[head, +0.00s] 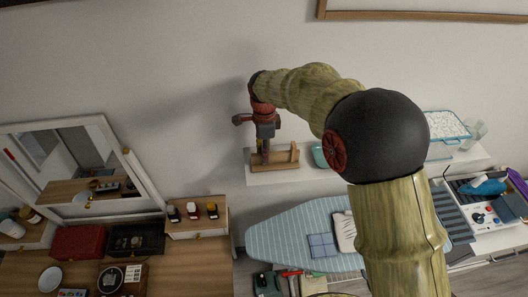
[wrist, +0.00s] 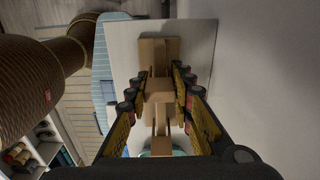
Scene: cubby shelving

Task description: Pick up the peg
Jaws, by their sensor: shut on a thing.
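The peg (wrist: 159,84) is a light wooden piece between my fingertips in the wrist view. My gripper (wrist: 159,91) is shut on it from above, with one finger on each side. A light wooden stand (wrist: 159,48) lies just below the peg. I cannot tell whether the peg still touches the stand. In the head view the stand (head: 286,158) sits on the white wall shelf, and my gripper (head: 263,146) points down at its left part. The fingers hide most of the peg there.
The white shelf (head: 262,179) stands against the wall. A teal bowl (head: 319,155) sits right of the stand. A blue striped ironing board (head: 285,235) is below. A mirror (head: 65,165) and a wooden dresser (head: 200,260) with boxes and bottles are at left.

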